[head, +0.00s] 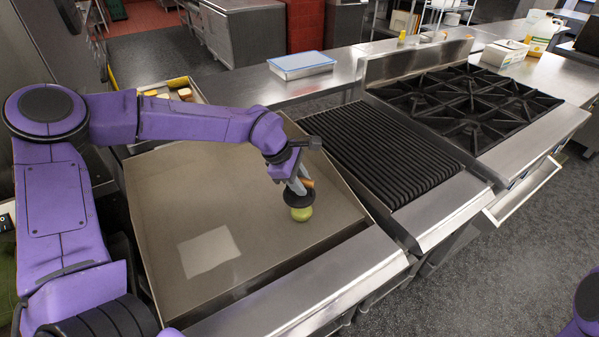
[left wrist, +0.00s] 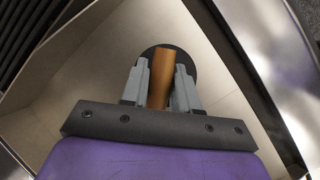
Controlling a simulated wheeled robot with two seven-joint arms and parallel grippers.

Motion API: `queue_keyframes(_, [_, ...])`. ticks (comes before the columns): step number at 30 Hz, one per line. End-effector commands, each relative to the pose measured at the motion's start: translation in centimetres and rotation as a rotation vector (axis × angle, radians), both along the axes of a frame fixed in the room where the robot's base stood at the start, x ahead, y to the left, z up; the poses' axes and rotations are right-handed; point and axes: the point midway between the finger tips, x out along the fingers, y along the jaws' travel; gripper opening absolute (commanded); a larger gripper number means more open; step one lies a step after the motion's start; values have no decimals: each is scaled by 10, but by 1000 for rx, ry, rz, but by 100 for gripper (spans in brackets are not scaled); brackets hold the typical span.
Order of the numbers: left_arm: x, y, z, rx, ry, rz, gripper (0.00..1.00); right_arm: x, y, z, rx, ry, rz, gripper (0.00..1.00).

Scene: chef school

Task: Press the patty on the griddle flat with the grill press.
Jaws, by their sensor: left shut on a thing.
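The griddle (head: 165,215) is a wide flat plate with raised metal walls. My left gripper (head: 298,185) is over its right part. It is shut on the wooden handle of the grill press (head: 299,198), which has a dark round plate. In the left wrist view the brown handle (left wrist: 162,78) stands between the two grey fingers, with the dark plate (left wrist: 185,57) beyond. A greenish round piece (head: 302,214), seemingly the patty, shows just under the press's plate; its top is hidden by the press. I cannot tell whether they touch. My right gripper is out of view.
A ribbed black grill (head: 375,150) adjoins the griddle on the right, with a burner range (head: 465,105) beyond. A tray with light pieces (head: 150,94) stands behind the griddle. A blue-lidded container (head: 301,64) sits on the back counter. The griddle's left part is clear.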

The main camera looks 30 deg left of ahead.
Motion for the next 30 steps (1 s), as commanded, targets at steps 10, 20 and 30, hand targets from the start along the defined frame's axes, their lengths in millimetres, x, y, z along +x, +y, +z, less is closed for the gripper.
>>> queue_keyframes(10, [5, 4, -23, -2, 4, 41, 0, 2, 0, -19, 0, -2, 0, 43])
queue_keyframes(20, [5, 3, -55, -1, 3, 40, 0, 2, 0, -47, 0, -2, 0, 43])
queue_keyframes(30, [5, 3, -55, -2, 4, 39, 0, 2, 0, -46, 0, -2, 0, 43])
